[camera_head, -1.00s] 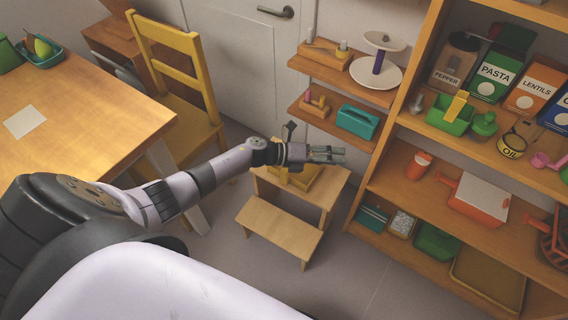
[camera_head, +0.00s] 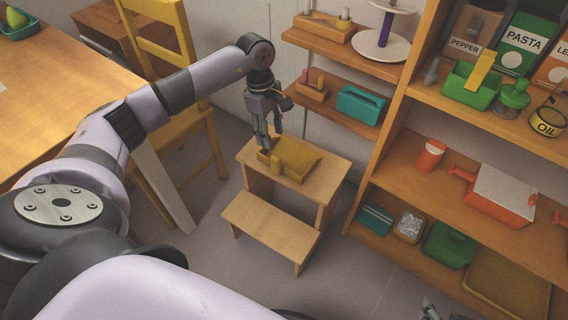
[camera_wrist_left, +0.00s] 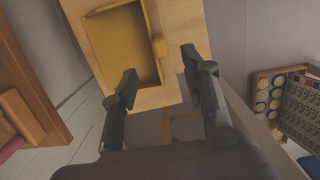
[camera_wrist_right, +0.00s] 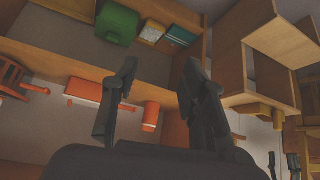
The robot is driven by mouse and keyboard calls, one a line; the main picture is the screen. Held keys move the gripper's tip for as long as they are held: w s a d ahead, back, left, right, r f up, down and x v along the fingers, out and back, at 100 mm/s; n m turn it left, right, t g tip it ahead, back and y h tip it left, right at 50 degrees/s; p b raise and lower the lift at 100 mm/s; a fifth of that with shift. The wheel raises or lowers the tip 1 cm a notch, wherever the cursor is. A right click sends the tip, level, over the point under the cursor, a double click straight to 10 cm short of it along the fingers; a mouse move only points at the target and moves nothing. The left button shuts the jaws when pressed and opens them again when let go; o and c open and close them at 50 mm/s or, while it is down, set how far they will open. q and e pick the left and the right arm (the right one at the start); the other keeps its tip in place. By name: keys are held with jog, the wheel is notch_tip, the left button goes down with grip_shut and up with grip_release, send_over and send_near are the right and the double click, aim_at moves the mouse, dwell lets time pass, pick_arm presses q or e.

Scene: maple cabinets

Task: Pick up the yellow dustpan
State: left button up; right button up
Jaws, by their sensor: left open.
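My left gripper (camera_head: 268,143) points down at the left end of the dustpan. In the left wrist view its fingers (camera_wrist_left: 160,75) are apart, with nothing held; whether they touch the dustpan I cannot tell. My right gripper (camera_wrist_right: 160,72) is open and empty; its fingertips show at the bottom of the head view (camera_head: 430,309).
A yellow chair (camera_head: 165,45) and a table (camera_head: 50,90) stand left of the stool. Small wall shelves (camera_head: 330,110) hang behind it, with a teal caddy (camera_head: 360,104). A loaded shelf unit (camera_head: 400,160) stands at the right. Floor in front of the stool is clear.

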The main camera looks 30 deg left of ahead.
aim_at(275, 157)
pick_arm(q)
jog(key=f, duration=0.4)
jog(key=d+f+b, duration=0.1)
jog(key=f, duration=0.1)
notch_tip(275, 157, down, 5)
jog(key=shift+r+b, duration=0.2)
jog(key=shift+b, duration=0.55)
jog(key=shift+d+f, duration=0.1)
jog(key=shift+f, duration=0.05)
pick_arm(e)
jog(key=w+a+r+t+y, duration=0.2)
jog(key=w+a+r+t, duration=0.1)
jog(key=w+r+t, duration=0.4)
notch_tip(275, 157, up, 2)
jog(key=shift+w+a+r, duration=0.25)
jog(key=shift+w+a, duration=0.15)
jog(key=shift+w, duration=0.65)
pick_arm(q)
grip_shut()
